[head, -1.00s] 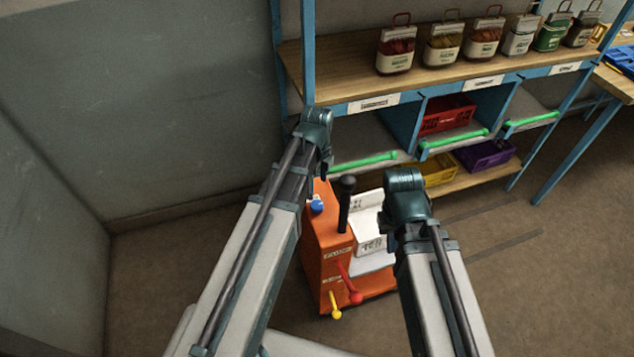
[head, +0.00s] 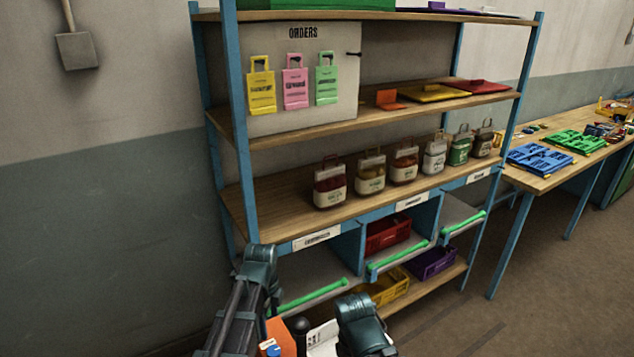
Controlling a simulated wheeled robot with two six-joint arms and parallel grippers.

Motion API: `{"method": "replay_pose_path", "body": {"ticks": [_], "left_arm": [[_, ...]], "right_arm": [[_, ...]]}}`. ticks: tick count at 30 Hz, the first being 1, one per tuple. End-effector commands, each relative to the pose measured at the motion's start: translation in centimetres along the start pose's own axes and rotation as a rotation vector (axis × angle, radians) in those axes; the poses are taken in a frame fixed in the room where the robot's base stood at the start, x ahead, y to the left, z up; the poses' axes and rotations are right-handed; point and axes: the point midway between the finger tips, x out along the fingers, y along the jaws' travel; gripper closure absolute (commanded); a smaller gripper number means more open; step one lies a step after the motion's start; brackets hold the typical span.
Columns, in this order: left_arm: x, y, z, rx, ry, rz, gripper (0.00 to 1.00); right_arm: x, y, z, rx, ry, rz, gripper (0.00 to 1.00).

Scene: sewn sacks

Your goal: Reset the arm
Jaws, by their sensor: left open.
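My left arm comes up from the bottom of the head view, left of centre. My left gripper (head: 273,297) is small and dark there, open, with nothing seen in it. It shows in front of the lower part of the blue-framed rack (head: 243,130). My right arm shows only as a dark teal joint (head: 357,318) at the bottom centre. Its gripper is not in view. Several small sewn sacks with handles, among them a red one (head: 330,187) and a green one (head: 460,148), stand upright in a row on the wooden middle shelf (head: 290,215), apart from my arms.
Below the shelf are a red crate (head: 388,235), a yellow crate (head: 388,290) and a purple crate (head: 432,263). An orange cart part (head: 280,338) shows between my arms. An ORDERS board (head: 303,75) hangs above the sacks. A table (head: 520,180) with blue and green trays stands right.

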Motion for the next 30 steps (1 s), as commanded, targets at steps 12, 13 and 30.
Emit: {"method": "replay_pose_path", "body": {"ticks": [12,13,30], "left_arm": [[0.0,4.7,-0.8,-0.939,0.011,-0.038,0.18],[0.0,5.0,-0.9,-1.011,0.013,-0.041,0.18],[0.0,8.5,-5.1,-1.666,0.007,-0.049,0.18]], "right_arm": [[0.0,0.0,0.0,0.000,0.000,0.000,1.00],[0.0,0.0,0.0,0.000,0.000,0.000,1.00],[0.0,0.0,0.0,0.000,0.000,0.000,1.00]]}}
